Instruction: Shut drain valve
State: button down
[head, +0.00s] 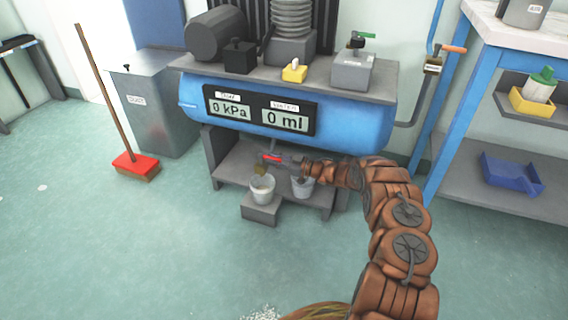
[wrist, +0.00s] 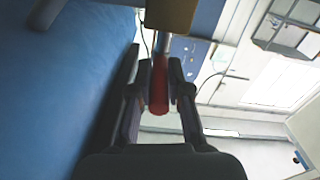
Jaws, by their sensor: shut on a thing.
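The drain valve has a brass body (head: 261,169) under the blue tank and a red handle (head: 271,158). In the head view the handle lies roughly level, pointing toward my gripper (head: 285,161). In the wrist view the red handle (wrist: 159,92) sits between the two fingers of my gripper (wrist: 160,78), which are shut on it. The brass body (wrist: 171,15) shows at the top of that view. The blue tank (head: 345,125) carries displays reading 0 kPa (head: 229,108) and 0 ml (head: 286,120). My fingers partly hide the handle in the head view.
A pale bucket (head: 262,188) stands on a grey block (head: 260,210) below the valve, with another bucket (head: 302,186) to its right, close under my gripper. The lower shelf (head: 235,160) surrounds this space. A red broom (head: 136,165) leans left. The floor in front is mostly clear.

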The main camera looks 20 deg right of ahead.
jog(key=shift+w+a+r+g, duration=0.1)
jog(key=shift+a+g, duration=0.05)
jog(key=shift+g, duration=0.15)
jog(key=c, duration=1.4)
grip_release()
jog(key=shift+o, duration=1.4)
jog(key=v, duration=1.2)
jog(key=shift+f, duration=0.25)
jog(key=shift+r, duration=0.1)
